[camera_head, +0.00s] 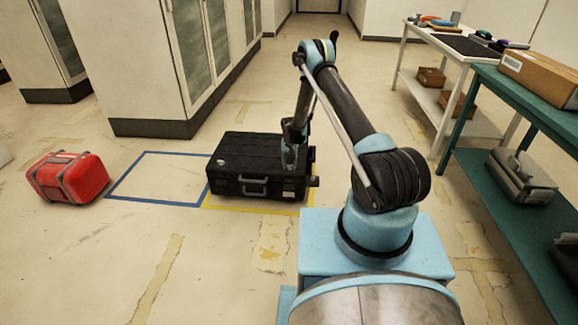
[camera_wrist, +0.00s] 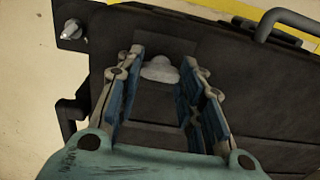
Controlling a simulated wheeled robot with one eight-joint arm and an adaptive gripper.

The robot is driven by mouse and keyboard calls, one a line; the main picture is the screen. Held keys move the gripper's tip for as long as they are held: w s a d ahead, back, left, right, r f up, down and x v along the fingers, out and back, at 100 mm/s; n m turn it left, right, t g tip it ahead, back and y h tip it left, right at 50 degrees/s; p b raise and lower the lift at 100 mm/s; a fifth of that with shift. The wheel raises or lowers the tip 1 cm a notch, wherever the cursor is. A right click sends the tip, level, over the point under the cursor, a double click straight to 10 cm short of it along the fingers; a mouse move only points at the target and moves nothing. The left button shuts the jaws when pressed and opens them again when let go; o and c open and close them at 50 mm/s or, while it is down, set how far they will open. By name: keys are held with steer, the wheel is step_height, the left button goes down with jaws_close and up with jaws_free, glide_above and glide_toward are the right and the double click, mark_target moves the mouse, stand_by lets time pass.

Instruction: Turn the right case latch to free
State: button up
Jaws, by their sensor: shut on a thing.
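The black case (camera_head: 232,146) lies flat on the floor, its carry handle (camera_head: 253,187) facing me. My gripper (camera_head: 290,155) reaches down onto the right part of its lid. In the wrist view, the fingers (camera_wrist: 162,62) stand on either side of a rounded grey knob, the right case latch (camera_wrist: 160,70), and are shut on it. The latch's lower part and exact turn angle are hard to make out. A small pale spot, seemingly the left latch (camera_head: 220,162), shows on the left of the lid.
A silver knob (camera_wrist: 72,28) sits on a bracket at the case's corner. A blue-taped empty square (camera_head: 155,178) lies left of the case, then a red case (camera_head: 68,177). Cabinets (camera_head: 165,60) stand behind; a green bench (camera_head: 510,110) stands at right.

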steer(key=o, duration=1.1)
steer(key=shift+c, duration=0.2)
step_height(320, 180, up, 12)
